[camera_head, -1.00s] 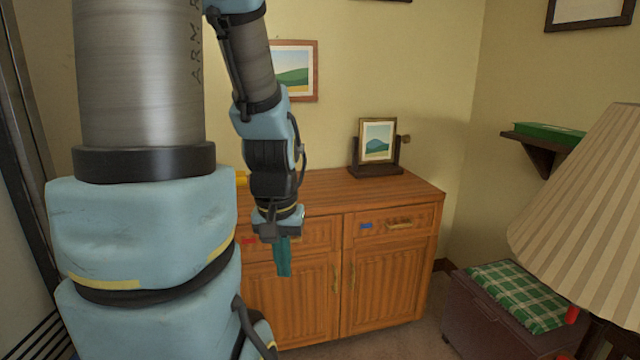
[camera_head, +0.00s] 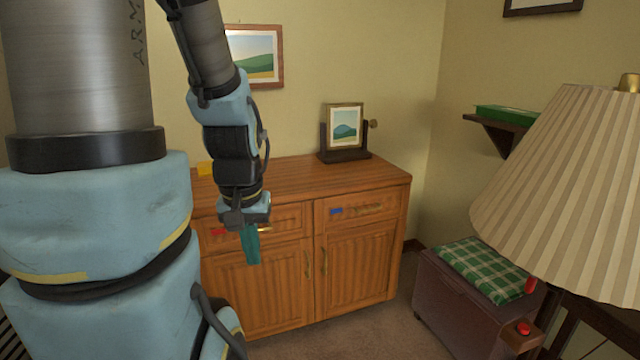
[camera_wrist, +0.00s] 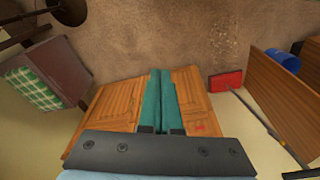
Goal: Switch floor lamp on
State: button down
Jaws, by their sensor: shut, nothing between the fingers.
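The floor lamp's pleated cream shade (camera_head: 565,190) fills the right side of the head view, with a brass-coloured top piece above it. A red button (camera_head: 524,329) sits on a small wooden block below the shade, beside the dark chest. Another red piece (camera_head: 531,285) hangs just under the shade's lower edge. I cannot tell which of these is the lamp's switch. My gripper (camera_head: 251,246), with teal fingers, points down in front of the cabinet, far left of the lamp. In the wrist view my gripper (camera_wrist: 160,98) is shut and empty.
A wooden cabinet (camera_head: 365,255) with a framed picture (camera_head: 345,127) on top stands behind my gripper. A dark chest (camera_head: 455,305) with a green checked cushion (camera_head: 482,268) stands between cabinet and lamp. A wall shelf (camera_head: 497,133) is above. Carpet shows between cabinet and chest.

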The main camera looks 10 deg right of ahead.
jog(key=w+d+f+m+t+h+b, duration=0.1)
jog(key=w+d+f+m+t+b, duration=0.1)
jog(key=w+d+f+b, duration=0.4)
jog(key=w+d+f+m+t+h+b, duration=0.1)
jog(key=w+d+f+m+t+b, duration=0.15)
jog(key=d, duration=0.55)
jog(key=w+d+f+m+h+b, duration=0.1)
jog(key=d+f+m+h+b, duration=0.15)
jog(key=d, duration=0.65)
jog(key=d+f+m+h+b, duration=0.1)
jog(key=d+f+h+b, duration=0.2)
jog(key=d, duration=0.6)
jog(key=s+d+f+m+g+h+b, duration=0.1)
jog(key=s+d+f+m+h+b, duration=0.1)
jog(key=s+d, duration=0.5)
jog(key=s+d+f+m+g+h+b, duration=0.1)
jog(key=s+d+f+m+h+b, duration=0.2)
jog(key=s+d, duration=0.4)
jog(key=d+m+h+b, duration=0.1)
jog(key=d+h+b, duration=0.1)
jog(key=d, duration=0.4)
jog(key=shift+d+f, duration=0.25)
jog(key=shift+f, duration=0.1)
jog(key=shift+g, duration=0.25)
